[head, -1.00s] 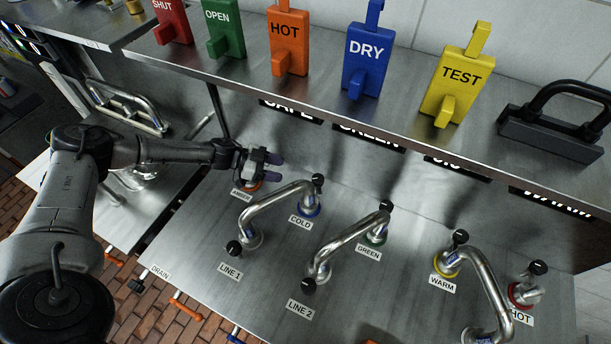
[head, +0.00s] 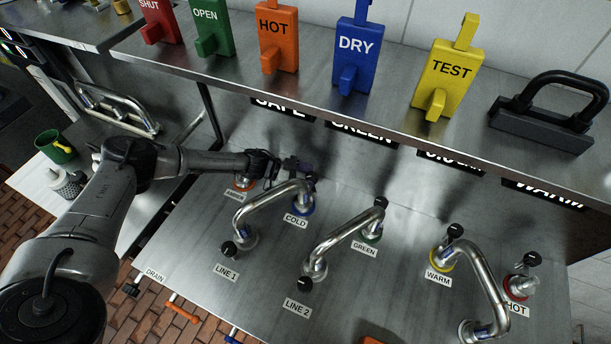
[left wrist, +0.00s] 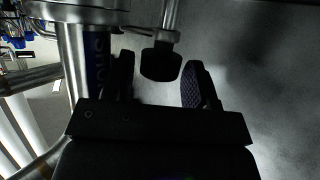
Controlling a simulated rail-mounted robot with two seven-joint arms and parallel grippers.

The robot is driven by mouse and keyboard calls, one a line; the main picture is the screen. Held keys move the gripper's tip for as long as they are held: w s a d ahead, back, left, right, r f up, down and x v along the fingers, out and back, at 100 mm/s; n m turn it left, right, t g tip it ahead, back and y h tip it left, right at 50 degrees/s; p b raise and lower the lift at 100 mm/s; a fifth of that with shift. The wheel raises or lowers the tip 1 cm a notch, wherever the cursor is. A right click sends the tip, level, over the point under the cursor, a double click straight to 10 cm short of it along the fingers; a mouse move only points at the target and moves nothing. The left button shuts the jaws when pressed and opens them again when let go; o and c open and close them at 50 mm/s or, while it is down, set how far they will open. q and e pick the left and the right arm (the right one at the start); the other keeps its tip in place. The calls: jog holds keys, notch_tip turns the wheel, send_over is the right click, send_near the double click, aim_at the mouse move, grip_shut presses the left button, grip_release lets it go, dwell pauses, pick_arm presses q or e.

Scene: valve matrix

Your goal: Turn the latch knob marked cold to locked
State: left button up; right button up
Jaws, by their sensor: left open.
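The cold fitting has a blue ring (head: 303,207) at its base and a COLD label (head: 296,220) in front. Its small black latch knob (head: 312,178) is at the top of the pipe end. My left gripper (head: 301,167) is just behind and left of this knob, partly hidden by its own dark fingers. In the left wrist view, a black knob (left wrist: 162,62) on a metal stem sits in the gap between the open fingers, with space visible on its right side. Whether a finger touches it is unclear. My right gripper is not in view.
The curved cold pipe (head: 258,205) runs to the LINE 1 knob (head: 228,248). An orange-ringed fitting (head: 244,184) lies under my left forearm. The GREEN pipe (head: 340,240) stands right. A shelf (head: 400,115) with coloured tags overhangs behind. A green mug (head: 56,147) stands far left.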

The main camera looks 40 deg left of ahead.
pick_arm(q)
jog(key=c, duration=0.6)
jog(key=shift+c, duration=0.2)
jog(key=shift+w+m+g+h, duration=0.15)
jog(key=shift+m+g+h, duration=0.25)
jog(key=shift+m+g, duration=0.35)
jog(key=shift+w+a+f+m+g+h+b, duration=0.1)
jog(key=shift+m+g+h+b, duration=0.2)
jog(key=shift+m+g, duration=0.2)
jog(key=shift+w+a+m+g+h+b, duration=0.1)
jog(key=shift+m+g+h+b, duration=0.05)
jog(key=shift+m+g+h, duration=0.3)
jog(key=shift+w+m+g+h+b, duration=0.1)
jog(key=shift+m+g+h+b, duration=0.35)
jog(key=shift+m+g+b, duration=0.95)
